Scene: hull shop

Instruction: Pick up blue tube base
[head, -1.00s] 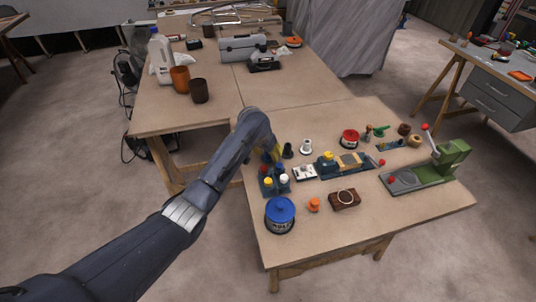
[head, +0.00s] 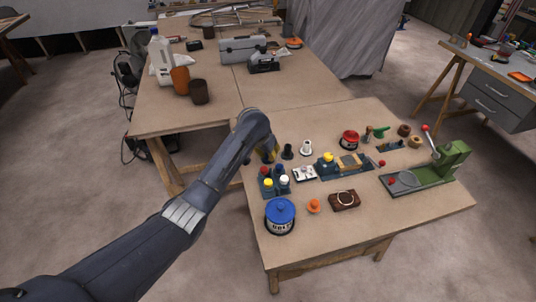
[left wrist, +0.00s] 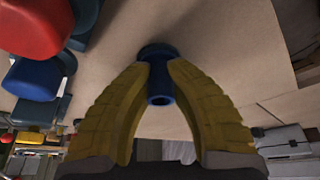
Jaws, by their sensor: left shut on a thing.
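The blue tube base (left wrist: 160,72), a short dark blue tube with a wider flange, is between the yellow fingers of my left gripper (left wrist: 158,92) in the left wrist view. The fingers are shut on it from both sides. I cannot tell whether its flange touches the table. In the head view my left gripper (head: 269,155) is at the table's left side, just behind the rack of coloured caps; the tube base is hidden there by my arm and fingers. My right gripper is not in view.
The rack (head: 268,193) holds red, blue, yellow and white-topped pieces close by. A blue-lidded can (head: 280,217) and an orange piece (head: 314,206) stand in front. Dark (head: 288,151) and white (head: 306,148) small parts stand to the right. A green press (head: 447,160) is at far right.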

